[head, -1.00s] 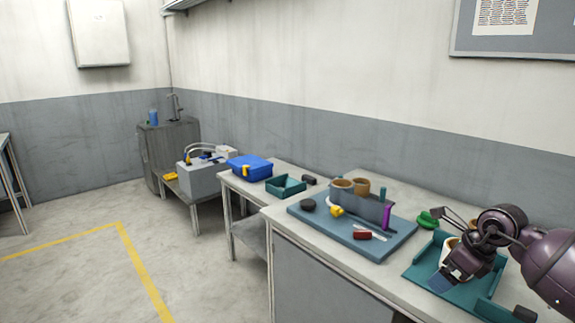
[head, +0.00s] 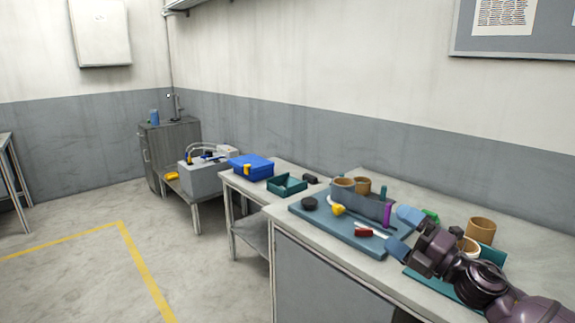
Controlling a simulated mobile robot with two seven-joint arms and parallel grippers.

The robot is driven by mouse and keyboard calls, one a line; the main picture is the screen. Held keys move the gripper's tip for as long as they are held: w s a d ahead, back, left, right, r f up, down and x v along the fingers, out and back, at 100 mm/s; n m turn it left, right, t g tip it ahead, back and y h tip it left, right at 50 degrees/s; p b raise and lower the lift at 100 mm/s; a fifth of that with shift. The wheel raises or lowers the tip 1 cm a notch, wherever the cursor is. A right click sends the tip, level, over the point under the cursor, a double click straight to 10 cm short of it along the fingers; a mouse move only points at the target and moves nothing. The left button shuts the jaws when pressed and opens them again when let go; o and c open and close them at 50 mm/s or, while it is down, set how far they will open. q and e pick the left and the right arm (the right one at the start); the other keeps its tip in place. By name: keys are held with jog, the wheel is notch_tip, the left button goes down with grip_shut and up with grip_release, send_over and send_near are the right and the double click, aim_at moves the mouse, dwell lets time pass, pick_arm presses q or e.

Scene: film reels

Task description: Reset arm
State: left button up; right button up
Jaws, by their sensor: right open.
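My right gripper (head: 403,232) is open and empty, with its blue fingertips spread above the right edge of the blue mat (head: 345,235). Its arm comes in from the lower right, over the teal tray (head: 420,277). A tan reel (head: 481,231) stands beyond the arm, with a white ring-shaped item (head: 469,246) beside it, partly hidden by the arm. Two more tan reels (head: 343,184) sit by the grey holder (head: 362,204) on the blue mat. My left gripper is out of view.
On the mat are a black disc (head: 309,203), a yellow item (head: 338,209), a red item (head: 364,232) and a purple piece (head: 387,216). A green item (head: 431,215) lies behind my gripper. A teal bin (head: 287,185) and blue case (head: 250,167) stand farther left.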

jog(key=s+d+f+m+t+h, duration=0.1)
jog(key=s+d+f+m+h, duration=0.2)
jog(key=f+m, duration=0.35)
jog(key=s+f+m+h, duration=0.3)
jog(key=f+m+h, duration=0.1)
jog(key=f+m, duration=0.25)
jog(key=s+d+f+m+t+h, duration=0.1)
jog(key=s+d+f+m+h, duration=0.1)
jog(key=f+m+h, duration=0.4)
jog(key=s+f+m+g, duration=0.3)
jog(key=s+f, duration=0.5)
jog(key=s, duration=0.3)
jog(key=s+f+m+g+h, duration=0.1)
jog(key=s+f+m+g, duration=0.1)
jog(key=s+f+m, duration=0.4)
jog(key=s+f, duration=0.3)
jog(key=s, duration=0.3)
jog(key=shift+s+a+g, duration=0.2)
jog(key=shift+s+g, duration=0.1)
jog(key=shift+g, duration=0.1)
jog(key=shift+c, duration=0.3)
